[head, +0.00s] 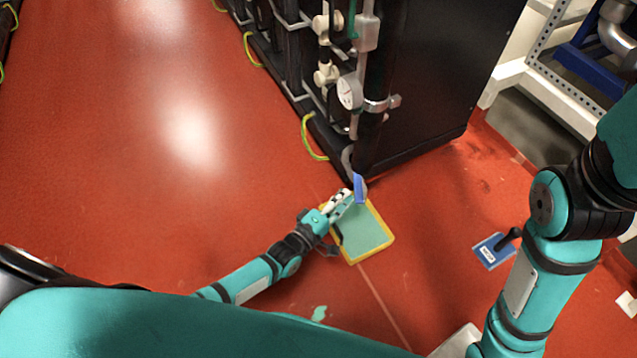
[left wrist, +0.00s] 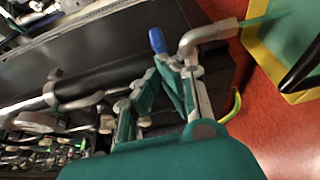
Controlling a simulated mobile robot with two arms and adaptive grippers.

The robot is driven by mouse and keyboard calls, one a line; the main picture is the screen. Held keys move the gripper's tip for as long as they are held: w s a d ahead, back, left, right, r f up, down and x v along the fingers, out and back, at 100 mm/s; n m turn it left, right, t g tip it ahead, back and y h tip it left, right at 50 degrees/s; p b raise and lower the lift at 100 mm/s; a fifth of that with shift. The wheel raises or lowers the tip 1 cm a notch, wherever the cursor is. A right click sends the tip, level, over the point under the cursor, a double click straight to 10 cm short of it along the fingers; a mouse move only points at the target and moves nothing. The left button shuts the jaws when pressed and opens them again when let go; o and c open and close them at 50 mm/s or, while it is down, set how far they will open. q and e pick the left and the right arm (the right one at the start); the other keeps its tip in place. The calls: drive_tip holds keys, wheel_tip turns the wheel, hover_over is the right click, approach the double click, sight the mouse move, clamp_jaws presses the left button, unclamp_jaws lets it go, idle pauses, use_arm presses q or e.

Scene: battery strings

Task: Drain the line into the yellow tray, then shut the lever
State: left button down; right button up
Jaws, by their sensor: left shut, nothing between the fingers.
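The yellow tray (head: 387,243) lies on the floor at the foot of the black cabinet. Its inside is green, and a corner shows in the left wrist view (left wrist: 257,52). The blue lever (head: 359,188) is above the tray's back edge. In the left wrist view the lever (left wrist: 157,40) is beside a metal elbow spout (left wrist: 205,34), with a pale green streak between spout and tray. My left gripper (head: 349,195) is shut and empty close to the lever; its fingertips (left wrist: 176,66) are just below the blue grip. I cannot tell whether they touch. My right gripper is out of view.
A blue plate (head: 493,251) with a black handle lies on the floor to the right. My right arm is at the right edge. The red floor (head: 130,170) is clear at left.

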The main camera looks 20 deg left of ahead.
use_arm(q)
drive_tip(key=shift+w+d, duration=0.1)
drive_tip(key=shift+d, duration=1.45)
wheel_tip(320, 180, up, 10)
